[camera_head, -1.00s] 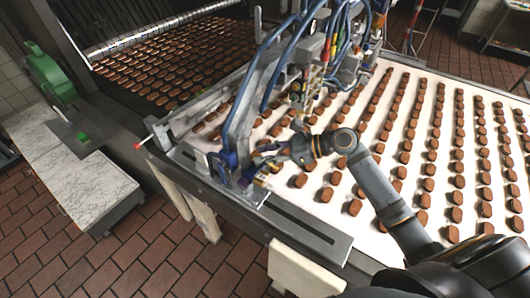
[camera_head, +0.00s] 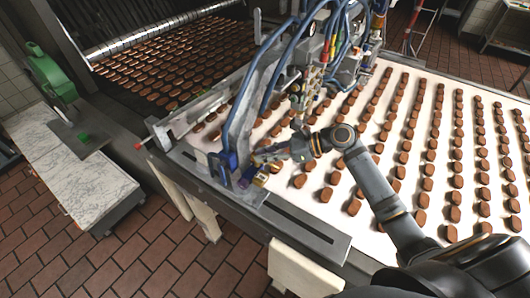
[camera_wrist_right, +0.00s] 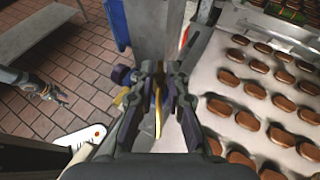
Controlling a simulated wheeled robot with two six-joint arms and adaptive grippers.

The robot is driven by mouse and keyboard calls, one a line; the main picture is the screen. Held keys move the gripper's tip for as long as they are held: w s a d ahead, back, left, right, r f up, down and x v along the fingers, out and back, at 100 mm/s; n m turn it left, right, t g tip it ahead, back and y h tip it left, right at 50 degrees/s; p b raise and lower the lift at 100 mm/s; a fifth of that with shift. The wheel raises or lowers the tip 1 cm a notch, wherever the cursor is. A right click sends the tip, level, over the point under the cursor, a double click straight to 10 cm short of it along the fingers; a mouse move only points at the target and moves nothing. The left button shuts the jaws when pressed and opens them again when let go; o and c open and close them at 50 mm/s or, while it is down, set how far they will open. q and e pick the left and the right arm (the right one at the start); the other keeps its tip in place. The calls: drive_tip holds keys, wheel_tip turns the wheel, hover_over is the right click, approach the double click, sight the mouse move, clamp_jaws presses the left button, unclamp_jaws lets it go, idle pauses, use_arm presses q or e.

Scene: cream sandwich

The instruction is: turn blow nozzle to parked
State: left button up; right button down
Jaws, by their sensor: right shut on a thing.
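My right gripper (camera_head: 258,160) is at the near left end of the blue-piped frame over the conveyor. In the right wrist view its fingers (camera_wrist_right: 157,108) are closed around a thin yellow upright piece (camera_wrist_right: 158,122), probably the blow nozzle's handle or tip. The fingers hide much of it, so I cannot tell its turn angle. A dark blue knob (camera_wrist_right: 122,75) sits just left of the fingers. In the head view a yellow block (camera_head: 261,179) shows just below the gripper. My left gripper (camera_wrist_right: 48,92) shows small over the floor in the wrist view; its opening is unclear.
Rows of chocolate-brown pieces lie on the white belt (camera_head: 382,245) close to my right arm. A metal rail (camera_head: 300,232) runs along the belt's near edge. Hoses and valves (camera_head: 330,55) crowd the frame above. A marble-topped table (camera_head: 75,185) stands at left.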

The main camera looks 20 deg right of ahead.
drive_tip(key=n+g+p, duration=0.1)
drive_tip(key=n+g, duration=0.1)
drive_tip(key=g, duration=0.1)
drive_tip(key=w+n+g+p, duration=0.1)
drive_tip(key=n+g, duration=0.2)
drive_tip(key=n+g+p, duration=0.1)
drive_tip(key=n+g, duration=0.2)
drive_tip(key=shift+w+y, duration=0.3)
drive_tip(key=shift+w, duration=0.05)
drive_tip(key=shift+f+g, duration=0.1)
drive_tip(key=shift+g, duration=0.2)
drive_tip(key=shift+d, duration=0.1)
drive_tip(key=c, duration=1.5)
unclamp_jaws()
drive_tip(key=shift+s, duration=0.2)
